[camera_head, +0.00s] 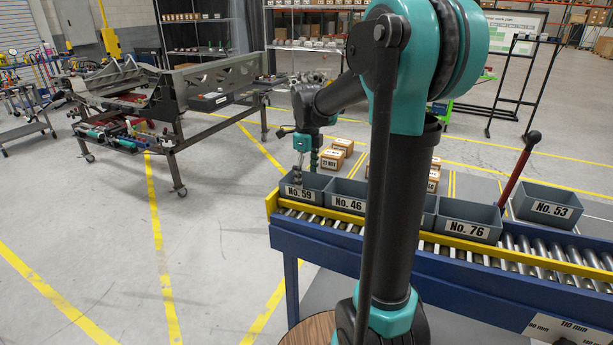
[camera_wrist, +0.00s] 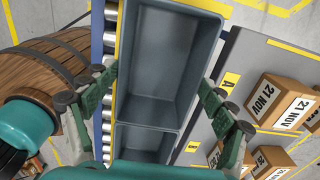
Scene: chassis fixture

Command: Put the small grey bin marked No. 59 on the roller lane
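The grey bin No. 59 (camera_head: 305,193) stands upright at the left end of a row of bins, behind the yellow rail. My gripper (camera_head: 305,168) is just above it, pointing down. In the wrist view a grey bin (camera_wrist: 160,52), apparently No. 59, lies empty between my spread green fingers (camera_wrist: 160,88), one on each long side. I cannot tell if the fingers touch its walls. Its label is not visible there.
Bin No. 46 (camera_head: 345,203) adjoins No. 59; No. 76 (camera_head: 467,222) stands further right and No. 53 (camera_head: 546,207) behind it. My arm hides the middle of the row. Cartons (camera_head: 331,159) sit beyond the bins. A wooden barrel (camera_wrist: 45,62) is left in the wrist view.

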